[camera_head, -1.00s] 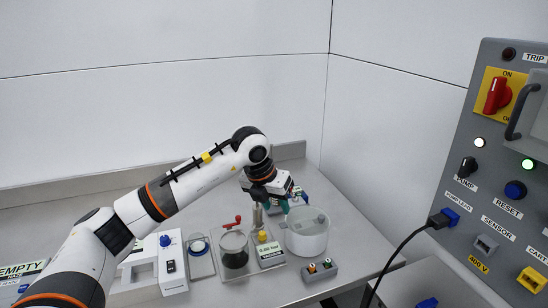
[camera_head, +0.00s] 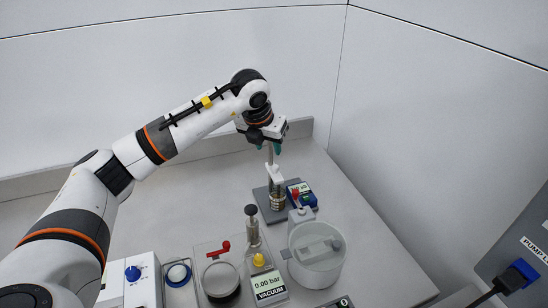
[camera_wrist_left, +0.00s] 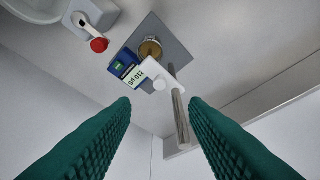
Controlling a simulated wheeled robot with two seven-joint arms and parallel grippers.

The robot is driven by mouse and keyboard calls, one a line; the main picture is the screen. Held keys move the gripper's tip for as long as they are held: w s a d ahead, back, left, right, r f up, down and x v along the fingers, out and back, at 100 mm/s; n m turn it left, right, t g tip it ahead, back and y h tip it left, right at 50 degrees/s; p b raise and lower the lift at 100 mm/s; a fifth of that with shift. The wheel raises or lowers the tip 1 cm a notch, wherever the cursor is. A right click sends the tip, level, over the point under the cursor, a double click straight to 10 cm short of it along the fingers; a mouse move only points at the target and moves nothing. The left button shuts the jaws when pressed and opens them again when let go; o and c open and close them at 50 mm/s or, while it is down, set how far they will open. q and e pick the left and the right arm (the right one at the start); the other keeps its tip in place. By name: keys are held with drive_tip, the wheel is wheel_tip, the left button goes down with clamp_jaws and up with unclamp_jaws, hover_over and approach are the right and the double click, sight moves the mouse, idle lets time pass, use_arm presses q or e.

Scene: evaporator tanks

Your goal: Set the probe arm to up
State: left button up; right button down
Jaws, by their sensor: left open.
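The probe stand has a grey base plate (camera_head: 306,186), an upright metal rod (camera_head: 270,156) and a white probe arm (camera_head: 275,174). The arm sits low on the rod, just above a brass-coloured cup (camera_head: 278,202). In the left wrist view the white arm (camera_wrist_left: 156,74), with a round white knob, reaches from the rod (camera_wrist_left: 180,118) to the cup (camera_wrist_left: 150,48). My left gripper (camera_head: 268,149) is open above the arm, around the rod's top in the head view. In the wrist view the rod shows between its green fingers (camera_wrist_left: 160,106); contact cannot be told. My right gripper is out of view.
A blue meter (camera_head: 309,200) stands on the base plate beside the cup. The bench behind and right of the stand is clear up to the walls.

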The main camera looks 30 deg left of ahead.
sight(275, 167)
use_arm(q)
drive_tip(key=p+x, duration=0.2)
drive_tip(key=x, duration=0.7)
drive_tip(key=shift+p, duration=0.35)
drive_tip(key=shift+w+f, duration=0.1)
drive_tip(key=shift+f, duration=0.25)
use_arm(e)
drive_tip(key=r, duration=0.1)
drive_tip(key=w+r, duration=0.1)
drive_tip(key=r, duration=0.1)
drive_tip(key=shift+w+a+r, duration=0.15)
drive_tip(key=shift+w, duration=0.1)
use_arm(q)
drive_tip(key=shift+f, duration=0.1)
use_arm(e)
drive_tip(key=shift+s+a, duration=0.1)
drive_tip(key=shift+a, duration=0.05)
use_arm(q)
clamp_jaws()
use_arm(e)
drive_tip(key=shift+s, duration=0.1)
